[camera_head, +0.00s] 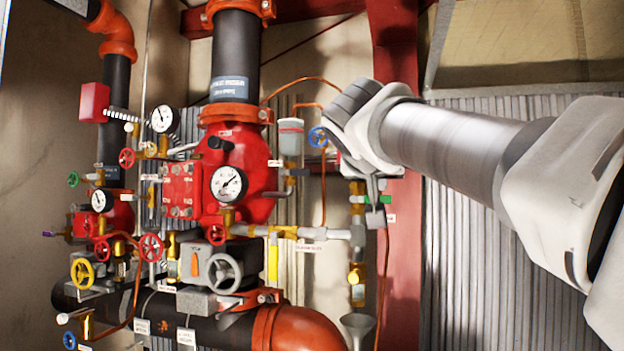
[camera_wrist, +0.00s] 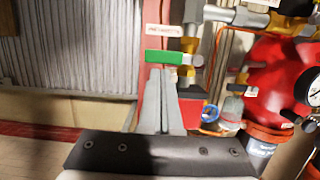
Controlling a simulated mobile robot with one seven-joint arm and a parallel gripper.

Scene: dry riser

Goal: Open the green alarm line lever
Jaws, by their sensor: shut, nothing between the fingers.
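The green lever (camera_head: 385,199) sits on the brass and grey pipe right of the red valve body, partly hidden behind my fingers in the head view. In the wrist view the green lever (camera_wrist: 165,57) lies level across the picture, its right end at a grey and brass valve fitting (camera_wrist: 190,46). A small white label is above it there. My gripper (camera_head: 375,214) points down at the lever with its fingers together and nothing between them. In the wrist view the fingertips (camera_wrist: 161,76) are just below the green bar; I cannot tell whether they touch it.
The red valve body (camera_head: 235,175) with gauges, handwheels and copper tubes fills the left. A red steel column (camera_head: 400,270) stands behind the lever. A blue handwheel (camera_head: 318,137) is close beside my wrist. Corrugated sheet (camera_head: 470,270) covers the right side.

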